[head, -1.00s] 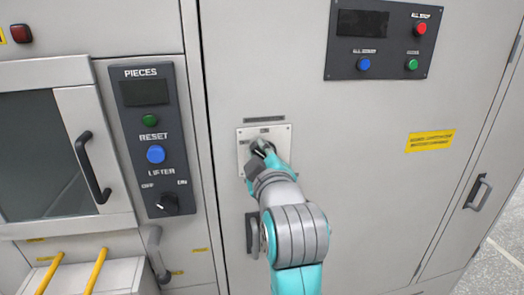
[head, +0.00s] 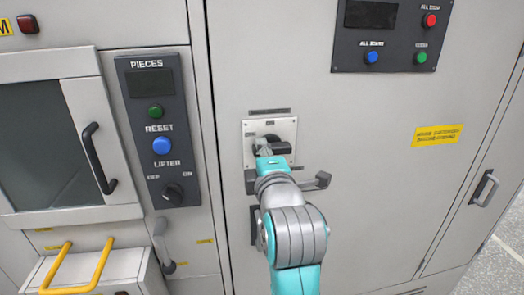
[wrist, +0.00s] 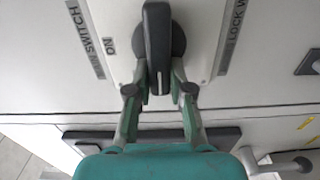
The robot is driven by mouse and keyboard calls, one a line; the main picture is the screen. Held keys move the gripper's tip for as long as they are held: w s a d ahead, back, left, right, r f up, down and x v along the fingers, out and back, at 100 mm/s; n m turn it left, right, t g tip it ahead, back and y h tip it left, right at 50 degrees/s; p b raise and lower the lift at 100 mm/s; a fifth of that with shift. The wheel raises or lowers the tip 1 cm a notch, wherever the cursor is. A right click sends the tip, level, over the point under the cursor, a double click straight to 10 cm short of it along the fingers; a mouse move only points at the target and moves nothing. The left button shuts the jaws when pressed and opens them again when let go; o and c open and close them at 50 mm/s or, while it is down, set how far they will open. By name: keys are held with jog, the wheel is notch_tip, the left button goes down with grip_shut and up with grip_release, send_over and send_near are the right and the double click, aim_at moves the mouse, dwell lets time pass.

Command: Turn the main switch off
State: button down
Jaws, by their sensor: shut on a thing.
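The main switch has a dark rotary handle (wrist: 157,42) on a pale plate (head: 285,128) fixed to the grey cabinet door. In the head view the handle (head: 280,149) lies about level, partly hidden by my gripper (head: 268,157). In the wrist view my gripper (wrist: 158,78) has a finger on each side of the handle's near end and is shut on it. That view shows the handle upright in the picture, with the ON mark (wrist: 109,46) to its left, off the handle's line. The OFF mark cannot be made out.
A dark door handle (head: 255,222) sits below the plate, close to my arm. The PIECES panel (head: 178,95) with the lifter knob is to the left. Another button panel (head: 400,55) is above right. The door between is bare.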

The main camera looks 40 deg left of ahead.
jog(key=shift+f, duration=0.1)
dwell(0.3)
jog(key=c, duration=1)
grip_release()
jog(key=shift+c, duration=0.2)
jog(key=v, duration=1.2)
jog(key=shift+w, duration=0.1)
